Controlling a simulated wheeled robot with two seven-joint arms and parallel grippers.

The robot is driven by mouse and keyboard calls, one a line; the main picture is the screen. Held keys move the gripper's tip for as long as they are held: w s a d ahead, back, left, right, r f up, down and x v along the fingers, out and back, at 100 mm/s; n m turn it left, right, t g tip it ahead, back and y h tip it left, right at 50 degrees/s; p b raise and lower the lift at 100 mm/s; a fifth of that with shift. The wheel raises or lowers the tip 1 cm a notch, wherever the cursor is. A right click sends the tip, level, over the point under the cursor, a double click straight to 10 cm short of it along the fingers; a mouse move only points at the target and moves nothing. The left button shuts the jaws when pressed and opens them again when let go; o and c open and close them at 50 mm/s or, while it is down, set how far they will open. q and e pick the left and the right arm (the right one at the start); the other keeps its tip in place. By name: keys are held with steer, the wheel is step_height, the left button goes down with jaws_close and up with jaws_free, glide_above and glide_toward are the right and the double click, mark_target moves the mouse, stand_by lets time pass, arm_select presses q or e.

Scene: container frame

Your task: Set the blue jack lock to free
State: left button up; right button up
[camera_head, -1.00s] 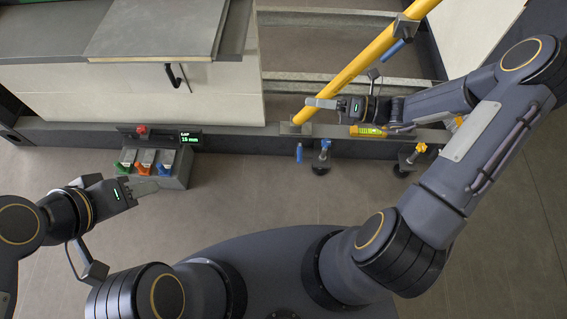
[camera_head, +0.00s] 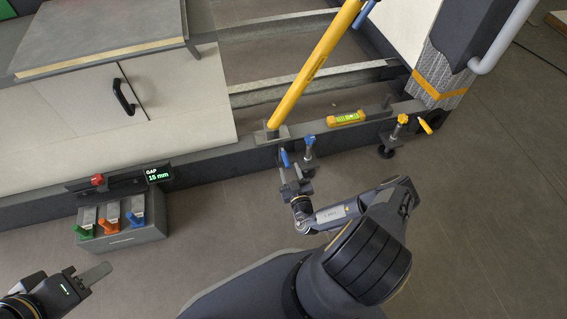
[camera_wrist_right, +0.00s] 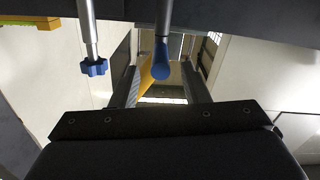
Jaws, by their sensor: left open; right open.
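The blue jack has a blue star knob (camera_head: 309,140) on a metal post below the frame beam. It also shows in the right wrist view (camera_wrist_right: 95,67). Left of it, a blue lock lever (camera_head: 285,158) hangs from the beam, and its rounded blue end (camera_wrist_right: 161,62) shows in the right wrist view. My right gripper (camera_head: 290,180) is open just below the lever. In the wrist view the lever end appears between the two fingers, with no clear contact. My left gripper (camera_head: 92,273) is open and empty at the lower left, away from the jack.
A control box (camera_head: 150,233) with green, orange and blue levers stands at the left, under a display (camera_head: 158,174) reading GAP and about 15 mm. A yellow pole (camera_head: 315,70), a spirit level (camera_head: 346,118) and a yellow-knobbed jack (camera_head: 402,120) are along the beam.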

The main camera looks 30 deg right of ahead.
mark_target(284, 153)
steer(key=shift+b+x, duration=0.65)
steer(key=shift+x, duration=2.1)
jaws_close()
